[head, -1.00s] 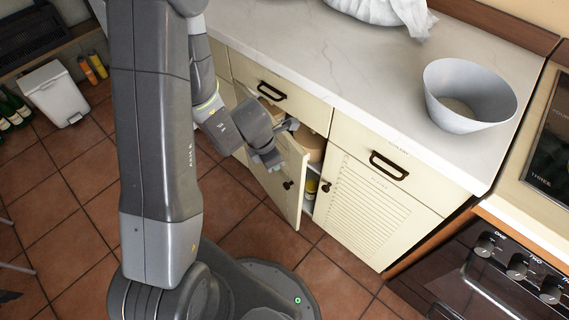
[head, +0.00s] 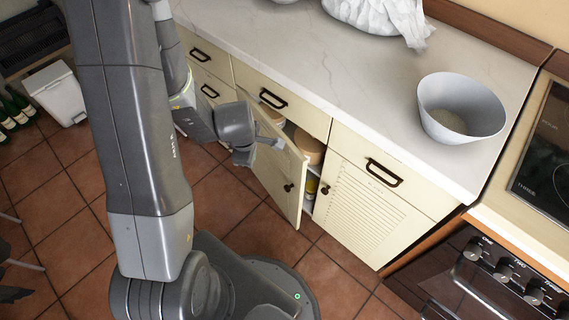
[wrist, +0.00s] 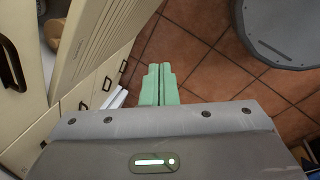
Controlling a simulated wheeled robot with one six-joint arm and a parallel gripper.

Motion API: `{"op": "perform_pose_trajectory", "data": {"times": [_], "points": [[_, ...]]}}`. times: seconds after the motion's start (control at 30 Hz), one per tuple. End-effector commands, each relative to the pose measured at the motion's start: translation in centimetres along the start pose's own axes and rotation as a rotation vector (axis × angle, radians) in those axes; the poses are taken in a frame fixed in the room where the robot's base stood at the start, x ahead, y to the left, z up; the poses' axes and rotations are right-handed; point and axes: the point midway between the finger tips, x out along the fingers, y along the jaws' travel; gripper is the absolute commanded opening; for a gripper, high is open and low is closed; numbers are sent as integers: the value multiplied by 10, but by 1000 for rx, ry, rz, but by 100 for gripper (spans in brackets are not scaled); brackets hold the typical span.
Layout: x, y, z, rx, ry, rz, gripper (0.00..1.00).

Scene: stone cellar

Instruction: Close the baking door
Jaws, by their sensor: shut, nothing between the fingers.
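The baking door (head: 277,168) is a cream cabinet door with a dark knob. It stands open, swung out from the cabinet under the counter, and its slatted face shows in the wrist view (wrist: 97,42). My gripper (wrist: 160,84) has its pale green fingers together with nothing between them. In the head view my gripper (head: 247,157) is at the left, outer side of the open door, close to its upper part. I cannot tell whether it touches the door. Inside the cabinet, a round tan container (head: 308,148) and a yellow-lidded jar (head: 311,186) show.
A closed louvred door (head: 362,196) is right of the opening. The marble counter (head: 300,62) holds a white bowl (head: 461,108) and a white bag (head: 378,12). An oven (head: 480,275) stands at the right.

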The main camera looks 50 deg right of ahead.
Motion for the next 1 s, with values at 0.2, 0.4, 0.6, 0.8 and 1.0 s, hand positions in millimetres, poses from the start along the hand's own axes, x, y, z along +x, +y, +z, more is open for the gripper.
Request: {"op": "perform_pose_trajectory", "data": {"times": [0.2,0.4,0.6,0.8,1.0], "points": [[19,6,-24,568,92,153,0],[27,8,-26,1089,136,311,0],[29,-4,-12,1590,142,503,0],[25,-28,4,1980,119,708,0],[19,-43,12,2152,99,825,0]]}}
